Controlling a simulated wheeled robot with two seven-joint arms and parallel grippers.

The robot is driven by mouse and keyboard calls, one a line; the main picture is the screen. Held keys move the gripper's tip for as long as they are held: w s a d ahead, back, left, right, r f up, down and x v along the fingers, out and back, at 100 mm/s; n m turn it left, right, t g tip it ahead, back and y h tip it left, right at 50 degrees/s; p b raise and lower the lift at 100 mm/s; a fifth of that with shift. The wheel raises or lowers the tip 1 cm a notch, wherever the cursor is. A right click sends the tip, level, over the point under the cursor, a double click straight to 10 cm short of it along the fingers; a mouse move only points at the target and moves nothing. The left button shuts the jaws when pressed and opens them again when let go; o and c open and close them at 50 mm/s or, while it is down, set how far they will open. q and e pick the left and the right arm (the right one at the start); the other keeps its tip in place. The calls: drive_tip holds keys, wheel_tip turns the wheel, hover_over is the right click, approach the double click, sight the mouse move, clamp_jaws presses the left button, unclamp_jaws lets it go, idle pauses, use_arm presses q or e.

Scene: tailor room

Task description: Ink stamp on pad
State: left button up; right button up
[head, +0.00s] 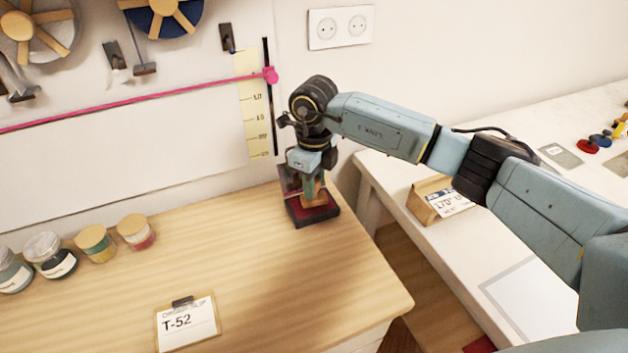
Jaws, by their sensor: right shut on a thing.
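The ink pad (322,215) is a dark, low box with a red top, lying near the back right of the wooden table. My right gripper (313,190) points down over it and is shut on the stamp (313,200), which has a greenish handle and a wooden lower block. The stamp stands upright over the red surface; its foot looks to be at the pad, but I cannot tell for sure whether it touches. The gripper fingers hide part of the stamp. My left gripper is not in view.
Several jars (95,243) stand at the table's left. A clipboard marked T-52 (187,322) lies at the front. The wooden table's middle is clear.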

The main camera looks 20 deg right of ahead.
drive_tip(key=shift+f+b, duration=0.5)
drive_tip(key=shift+f, duration=0.15)
idle(0.3)
drive_tip(key=shift+s+f, duration=0.25)
drive_tip(key=shift+f, duration=0.25)
idle(0.8)
drive_tip(key=shift+w+r+p, duration=0.15)
drive_tip(key=shift+r+p, duration=0.25)
drive_tip(key=shift+r, duration=0.4)
drive_tip(key=shift+w+r+p, duration=0.1)
drive_tip(key=shift+r+p, duration=1.7)
drive_tip(key=shift+r, duration=1.15)
